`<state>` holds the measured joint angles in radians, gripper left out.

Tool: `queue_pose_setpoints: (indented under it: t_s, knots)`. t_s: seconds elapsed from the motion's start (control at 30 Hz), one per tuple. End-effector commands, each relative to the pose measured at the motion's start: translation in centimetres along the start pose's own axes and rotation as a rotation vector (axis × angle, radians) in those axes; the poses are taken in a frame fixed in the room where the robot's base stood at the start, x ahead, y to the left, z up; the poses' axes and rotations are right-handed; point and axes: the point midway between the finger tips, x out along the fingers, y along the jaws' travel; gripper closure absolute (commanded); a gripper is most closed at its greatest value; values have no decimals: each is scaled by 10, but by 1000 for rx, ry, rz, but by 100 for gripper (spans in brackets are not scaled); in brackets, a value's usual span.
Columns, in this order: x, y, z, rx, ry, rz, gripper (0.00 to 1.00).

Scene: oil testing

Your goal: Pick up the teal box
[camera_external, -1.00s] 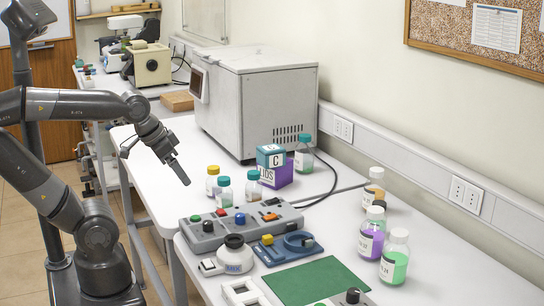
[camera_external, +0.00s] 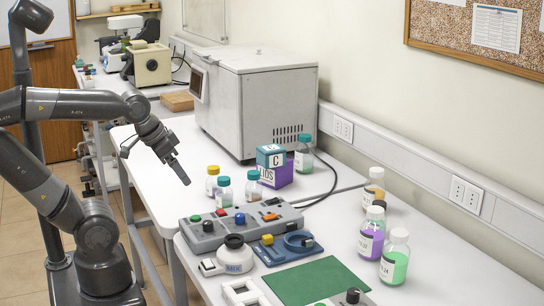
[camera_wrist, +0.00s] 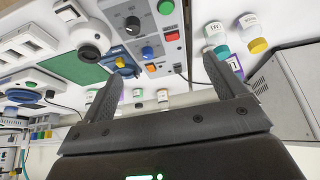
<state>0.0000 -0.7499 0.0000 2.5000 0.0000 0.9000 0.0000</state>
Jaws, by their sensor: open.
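The teal box (camera_external: 270,156) carries a white label with a letter C and sits on top of a purple box (camera_external: 276,176) lettered LIDS, in front of the grey machine. My gripper (camera_external: 182,178) is to the left of the boxes, above the table and apart from them, pointing down and to the right. In the wrist view my gripper (camera_wrist: 161,62) is open, with its two fingers spread and nothing between them. I cannot clearly make out the teal box in that view.
Several capped bottles (camera_external: 224,192) stand close in front and left of the boxes; another bottle (camera_external: 304,154) is just behind. The grey control panel (camera_external: 245,225) lies nearer. The grey machine (camera_external: 270,100) stands behind. More bottles (camera_external: 371,232) stand at right.

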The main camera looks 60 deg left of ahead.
Motion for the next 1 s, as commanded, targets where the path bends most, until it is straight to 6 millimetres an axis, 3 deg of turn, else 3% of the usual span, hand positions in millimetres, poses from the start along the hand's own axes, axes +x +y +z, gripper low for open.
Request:
queue_pose_setpoints:
  t_s: [0.67, 0.77, 1.0]
  knots:
    - [0, -1, -4, 0, -1, -1, 11]
    - [0, -4, -20, -2, -8, -4, 11]
    - [8, -24, -93, 0, -35, -10, 11]
